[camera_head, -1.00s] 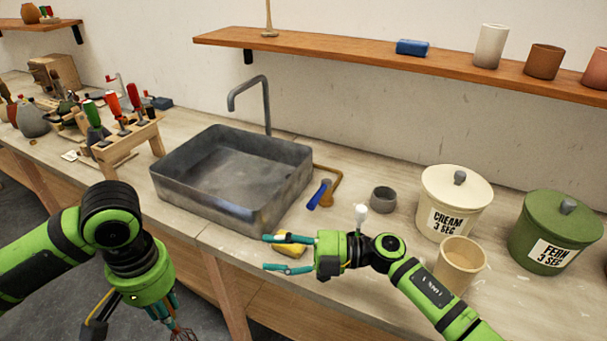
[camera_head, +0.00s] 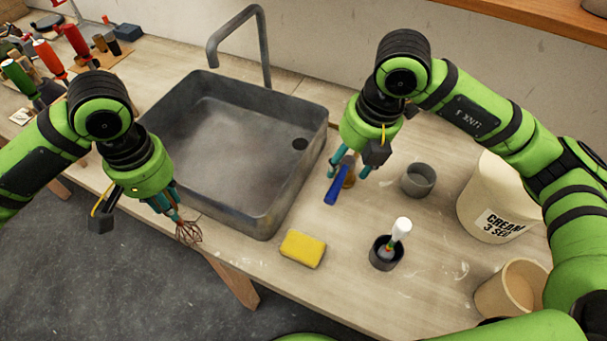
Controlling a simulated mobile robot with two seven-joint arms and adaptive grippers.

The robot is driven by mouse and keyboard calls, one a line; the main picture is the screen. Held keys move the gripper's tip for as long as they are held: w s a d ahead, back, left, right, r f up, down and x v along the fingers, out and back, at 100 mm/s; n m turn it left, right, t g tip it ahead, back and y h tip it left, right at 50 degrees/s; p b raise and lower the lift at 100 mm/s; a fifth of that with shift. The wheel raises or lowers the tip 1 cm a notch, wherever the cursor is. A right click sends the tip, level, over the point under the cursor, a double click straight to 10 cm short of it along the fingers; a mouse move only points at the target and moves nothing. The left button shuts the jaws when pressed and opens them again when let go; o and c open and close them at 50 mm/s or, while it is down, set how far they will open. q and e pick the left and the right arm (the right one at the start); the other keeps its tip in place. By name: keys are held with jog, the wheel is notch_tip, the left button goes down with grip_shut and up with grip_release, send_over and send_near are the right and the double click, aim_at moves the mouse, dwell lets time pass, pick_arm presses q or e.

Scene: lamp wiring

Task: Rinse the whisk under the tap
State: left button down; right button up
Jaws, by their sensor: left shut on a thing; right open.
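My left gripper (camera_head: 168,203) is shut on the whisk (camera_head: 188,232), whose wire end hangs down outside the sink's front left side. The grey sink (camera_head: 310,185) stands on the counter. The grey tap (camera_head: 262,45) rises behind it with its spout over the basin; no water shows. A blue lever (camera_head: 335,190) on a brass fitting is right of the sink. My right gripper (camera_head: 352,165) is open and points down over this lever, its fingers around or just above the fitting; I cannot tell if they touch it. The whisk's handle is mostly hidden in the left fingers.
A yellow sponge (camera_head: 303,249) lies near the counter's front edge. A dark cup with a white-handled brush (camera_head: 401,229), a grey cup (camera_head: 418,179), a cream canister (camera_head: 495,205) and a tan cup (camera_head: 510,288) stand to the right. Screwdrivers (camera_head: 45,55) stand at the left.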

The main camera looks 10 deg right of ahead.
aim_at(332, 190)
pick_arm(q)
notch_tip(332, 190, up, 2)
jog(key=shift+w+r+p, duration=0.1)
jog(key=shift+w+p, duration=0.05)
jog(key=shift+p, duration=0.85)
pick_arm(e)
jog(key=f, duration=0.3)
jog(key=a+f, duration=0.1)
jog(key=f, duration=0.2)
jog(key=w+f, duration=0.1)
jog(key=f, duration=0.3)
jog(key=shift+w+a, duration=0.1)
jog(key=shift+a, duration=0.25)
jog(key=shift+w, duration=0.1)
grip_shut()
